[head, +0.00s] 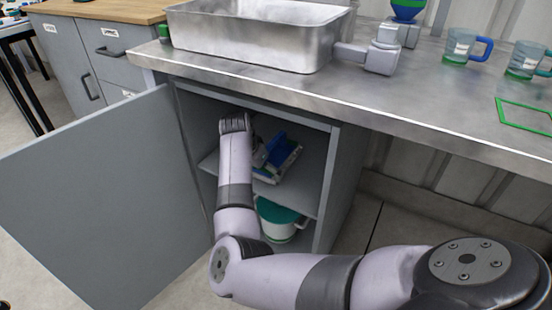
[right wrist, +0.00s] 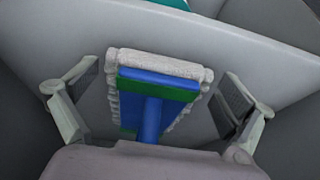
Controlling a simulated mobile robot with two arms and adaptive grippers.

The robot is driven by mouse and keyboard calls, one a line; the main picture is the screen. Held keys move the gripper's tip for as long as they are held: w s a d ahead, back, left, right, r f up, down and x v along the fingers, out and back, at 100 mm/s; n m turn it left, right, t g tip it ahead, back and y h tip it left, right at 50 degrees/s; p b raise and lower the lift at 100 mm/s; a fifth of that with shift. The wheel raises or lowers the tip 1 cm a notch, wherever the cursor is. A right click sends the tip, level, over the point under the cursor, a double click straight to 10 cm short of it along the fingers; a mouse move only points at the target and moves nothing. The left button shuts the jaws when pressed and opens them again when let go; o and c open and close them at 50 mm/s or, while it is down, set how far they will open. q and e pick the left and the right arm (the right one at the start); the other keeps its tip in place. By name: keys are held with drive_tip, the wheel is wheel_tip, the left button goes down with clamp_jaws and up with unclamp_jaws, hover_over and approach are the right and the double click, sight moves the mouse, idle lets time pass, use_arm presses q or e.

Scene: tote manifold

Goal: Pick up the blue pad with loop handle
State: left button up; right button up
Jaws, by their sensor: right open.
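The blue pad (right wrist: 158,84) has a green strip, a fuzzy pale grey border and a blue handle (right wrist: 152,120) rising toward the camera. Whether the handle forms a loop cannot be seen. In the head view the blue pad (head: 277,150) is on the middle shelf inside the open cabinet, partly hidden by my right arm. My right gripper (right wrist: 158,92) is open, with one finger on each side of the pad and handle, and grips nothing. In the head view its fingers are hidden in the cabinet. My left gripper is in neither view.
The cabinet door (head: 90,200) stands open to the left. A pot with a green lid (head: 277,212) stands below the shelf (head: 300,200). The steel counter (head: 440,100) overhangs the cabinet and carries a metal tub (head: 250,45) and glass mugs (head: 462,46).

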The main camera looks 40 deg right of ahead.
drive_tip(key=shift+c, duration=0.5)
drive_tip(key=c, duration=1.4)
